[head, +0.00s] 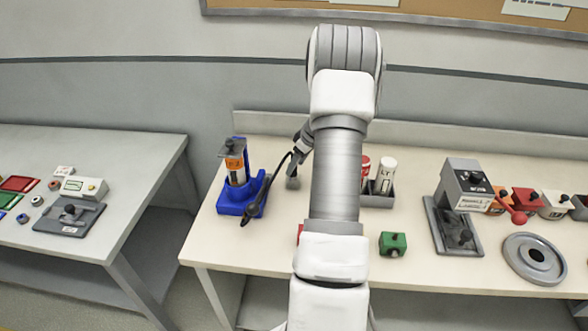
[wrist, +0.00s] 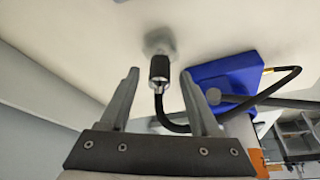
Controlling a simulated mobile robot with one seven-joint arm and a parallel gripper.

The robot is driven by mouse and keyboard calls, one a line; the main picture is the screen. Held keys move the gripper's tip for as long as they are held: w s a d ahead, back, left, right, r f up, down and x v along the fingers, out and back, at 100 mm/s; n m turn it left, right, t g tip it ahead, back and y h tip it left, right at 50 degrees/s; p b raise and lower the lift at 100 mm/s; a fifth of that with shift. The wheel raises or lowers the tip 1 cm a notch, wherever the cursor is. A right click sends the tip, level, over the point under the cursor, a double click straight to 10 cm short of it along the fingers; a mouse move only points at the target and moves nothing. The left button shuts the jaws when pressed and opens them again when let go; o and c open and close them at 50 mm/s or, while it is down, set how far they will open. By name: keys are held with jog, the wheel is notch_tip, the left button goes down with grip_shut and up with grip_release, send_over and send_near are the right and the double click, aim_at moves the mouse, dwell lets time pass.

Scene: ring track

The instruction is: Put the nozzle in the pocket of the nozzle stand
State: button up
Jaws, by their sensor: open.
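How deep the tip sits in the pocket cannot be told. The block also shows in the head view (head: 292,182), just below my gripper (head: 301,154). My gripper in the wrist view (wrist: 160,72) is open around the nozzle. A black hose (wrist: 168,124) bends away from the nozzle's back end.
A blue-based pump (head: 240,195) with an orange-labelled cylinder and a dark ball-ended lever (wrist: 213,96) stands close to the left. A grey holder (head: 378,200) with red and white bottles, a green block (head: 392,243) and a grey press (head: 458,215) are right of my arm.

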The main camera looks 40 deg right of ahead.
jog(key=v, duration=0.8)
jog(key=shift+s+r, duration=0.15)
jog(key=shift+r, duration=0.2)
jog(key=a+r, duration=0.4)
jog(key=a, duration=0.6)
jog(key=w+a+r+n, duration=0.1)
jog(key=a+r, duration=0.3)
jog(key=a, duration=0.6)
jog(key=a+r, duration=0.4)
jog(key=a, duration=0.6)
jog(key=s+a+r, duration=0.2)
jog(key=s+a, duration=0.6)
jog(key=a, duration=0.4)
jog(key=s+d+r+m+t, duration=0.1)
jog(key=s+d+r+m, duration=0.1)
jog(key=s, duration=0.8)
jog(key=shift+s+r+m+h, duration=0.15)
jog(key=shift+r+m+h, duration=0.2)
jog(key=shift+r, duration=0.2)
